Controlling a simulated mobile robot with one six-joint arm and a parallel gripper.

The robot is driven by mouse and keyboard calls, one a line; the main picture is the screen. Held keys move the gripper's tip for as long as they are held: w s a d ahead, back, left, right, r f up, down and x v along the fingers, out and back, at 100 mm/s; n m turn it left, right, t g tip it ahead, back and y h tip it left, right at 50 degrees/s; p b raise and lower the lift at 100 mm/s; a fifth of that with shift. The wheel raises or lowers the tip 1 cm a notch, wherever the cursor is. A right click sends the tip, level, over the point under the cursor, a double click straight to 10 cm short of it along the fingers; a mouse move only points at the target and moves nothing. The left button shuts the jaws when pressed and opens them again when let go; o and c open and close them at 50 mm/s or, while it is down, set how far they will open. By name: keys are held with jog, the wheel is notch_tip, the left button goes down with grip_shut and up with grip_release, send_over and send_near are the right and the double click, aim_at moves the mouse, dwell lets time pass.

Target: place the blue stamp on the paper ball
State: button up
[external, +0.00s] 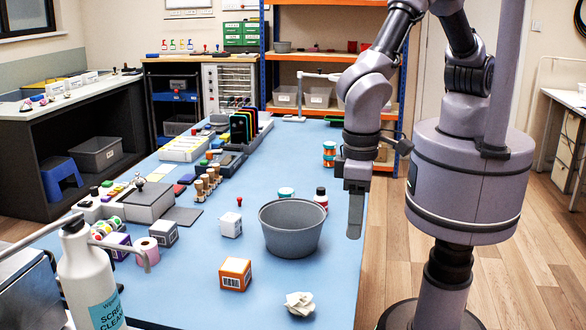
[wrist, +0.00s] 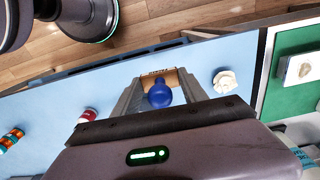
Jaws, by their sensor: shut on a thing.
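The blue stamp (wrist: 158,94) shows its round blue knob between my gripper's two grey fingers in the wrist view. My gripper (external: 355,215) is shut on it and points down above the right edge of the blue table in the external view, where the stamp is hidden. A brown block with dark print shows just past the knob; I cannot tell whether it is the stamp's base. The crumpled white paper ball (external: 299,303) lies on the table's near right part, apart from my gripper. It also shows right of the fingers in the wrist view (wrist: 225,81).
An orange-and-white cube (external: 235,274) sits left of the paper ball. The table around the paper ball is clear.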

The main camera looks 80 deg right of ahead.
jog(key=b, duration=0.1)
send_over(299, 293)
jog(key=shift+f, duration=0.85)
notch_tip(299, 293, down, 4)
jog(key=shift+r+b, duration=0.15)
jog(key=shift+b, duration=0.8)
jog(key=shift+r, duration=0.15)
jog(key=o, duration=0.9)
jog(key=shift+f, duration=0.2)
jog(key=o, duration=0.5)
jog(key=shift+c, duration=0.2)
